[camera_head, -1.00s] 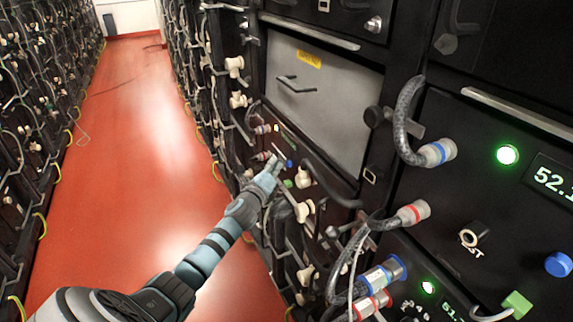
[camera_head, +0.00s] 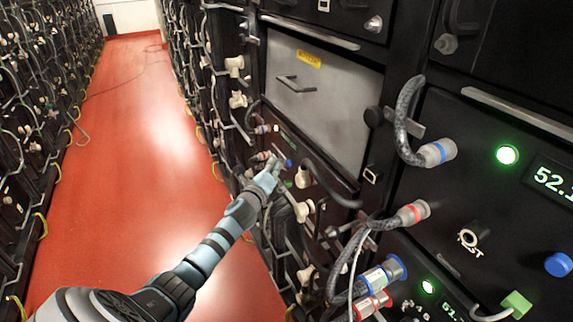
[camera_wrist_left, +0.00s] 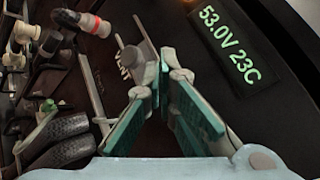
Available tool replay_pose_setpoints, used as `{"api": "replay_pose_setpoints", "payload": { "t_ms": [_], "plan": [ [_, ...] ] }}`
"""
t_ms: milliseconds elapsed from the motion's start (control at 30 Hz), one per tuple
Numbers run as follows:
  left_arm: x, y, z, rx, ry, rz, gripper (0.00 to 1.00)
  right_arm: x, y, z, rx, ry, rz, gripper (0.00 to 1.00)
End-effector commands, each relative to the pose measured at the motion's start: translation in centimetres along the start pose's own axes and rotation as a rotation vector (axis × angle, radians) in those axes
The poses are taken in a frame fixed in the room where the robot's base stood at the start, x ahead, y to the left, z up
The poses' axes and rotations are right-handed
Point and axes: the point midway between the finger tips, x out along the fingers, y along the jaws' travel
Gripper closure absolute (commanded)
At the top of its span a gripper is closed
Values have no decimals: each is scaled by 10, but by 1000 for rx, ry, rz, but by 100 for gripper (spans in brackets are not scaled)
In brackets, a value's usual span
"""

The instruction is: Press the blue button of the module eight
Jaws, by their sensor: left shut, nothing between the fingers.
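My left gripper (camera_head: 274,163) reaches from below toward the front of a dark battery module (camera_head: 320,172) below the grey panel. Its fingers are shut and empty. A small blue button (camera_head: 289,163) shows just right of the fingertips; whether they touch it cannot be told. In the left wrist view the teal fingers (camera_wrist_left: 165,68) converge in front of a module face with a lit display (camera_wrist_left: 236,48) reading 53.0V 23C. No blue button shows there. Another blue button (camera_head: 558,264) is on the near right module. No module number is readable. My right gripper is not in view.
Cables with a blue-banded connector (camera_head: 437,152) and a red-banded connector (camera_head: 412,213) stick out from the racks. Cream connectors (camera_head: 304,178) stand near the left gripper.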

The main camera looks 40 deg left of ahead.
Motion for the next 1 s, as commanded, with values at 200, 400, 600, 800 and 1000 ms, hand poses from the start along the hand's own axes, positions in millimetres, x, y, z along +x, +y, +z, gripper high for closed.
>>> {"api": "replay_pose_setpoints", "payload": {
  "t_ms": [200, 400, 600, 800, 1000],
  "plan": [
    [5, -4, -3, 0, -1, 0, 100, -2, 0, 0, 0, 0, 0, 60],
    [6, -4, -4, 0, 0, 0, 100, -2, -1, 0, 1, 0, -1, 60],
    [6, -4, -4, 0, 0, 0, 100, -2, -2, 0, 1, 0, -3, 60],
    [7, -6, -5, -1, 0, 0, 100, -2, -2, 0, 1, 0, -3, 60],
    [9, -7, -6, -1, -1, -1, 100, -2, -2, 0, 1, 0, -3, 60]
  ]
}}
